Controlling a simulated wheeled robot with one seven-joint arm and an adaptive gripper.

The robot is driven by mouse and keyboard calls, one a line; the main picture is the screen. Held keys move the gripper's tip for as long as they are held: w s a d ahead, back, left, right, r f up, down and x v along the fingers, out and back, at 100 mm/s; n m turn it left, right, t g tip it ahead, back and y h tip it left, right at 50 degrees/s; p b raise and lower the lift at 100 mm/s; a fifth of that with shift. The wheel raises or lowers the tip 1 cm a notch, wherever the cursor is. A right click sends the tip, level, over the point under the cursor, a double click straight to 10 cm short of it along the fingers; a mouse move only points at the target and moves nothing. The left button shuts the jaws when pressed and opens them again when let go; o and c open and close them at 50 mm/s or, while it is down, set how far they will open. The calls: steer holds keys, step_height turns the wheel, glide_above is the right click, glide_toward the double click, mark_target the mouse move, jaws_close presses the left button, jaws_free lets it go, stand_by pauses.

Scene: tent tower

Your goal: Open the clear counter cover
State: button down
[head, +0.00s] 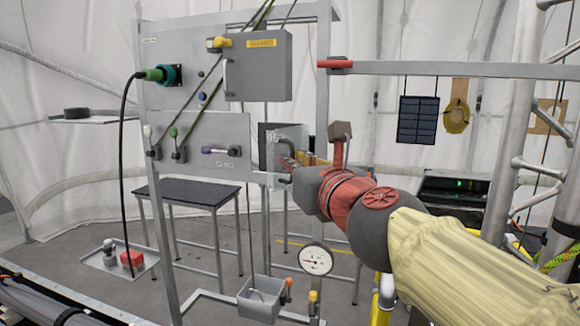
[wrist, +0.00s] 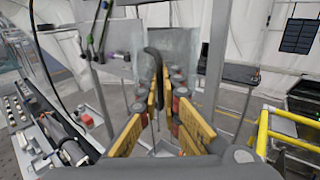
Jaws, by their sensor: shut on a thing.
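The clear counter cover (head: 290,133) is a see-through panel on the grey frame, right of the panel with levers. In the wrist view the clear cover (wrist: 182,48) stands behind my fingertips. A dark curved handle (wrist: 153,62) is between the yellow-padded fingers of my gripper (wrist: 158,82). The fingers are shut on this handle. In the head view my gripper (head: 287,160) reaches in from the right, at the cover's front. The gripper and wrist partly hide the cover's lower and right parts, and the counter behind it cannot be made out.
A grey guard box (head: 258,75) hangs above the cover. The lever panel (head: 195,140) is to its left. A pressure gauge (head: 316,260) and a small grey bin (head: 262,297) are below. A dark table (head: 187,191) stands behind the frame.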

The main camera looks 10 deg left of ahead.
steer(key=shift+w+d+r+b, duration=0.1)
steer(key=shift+d+r+b, duration=0.2)
steer(key=shift+d, duration=0.15)
steer(key=d+n+g+y+b, duration=0.2)
steer(key=b, duration=0.1)
steer(key=w+d+n+g+y+b, duration=0.1)
steer(key=d+n+g+y+b, duration=0.1)
steer(key=d+b, duration=0.1)
steer(key=shift+w+y, duration=0.15)
steer(key=shift+y, duration=0.25)
steer(key=shift+d, duration=0.1)
steer(key=shift+f, duration=0.1)
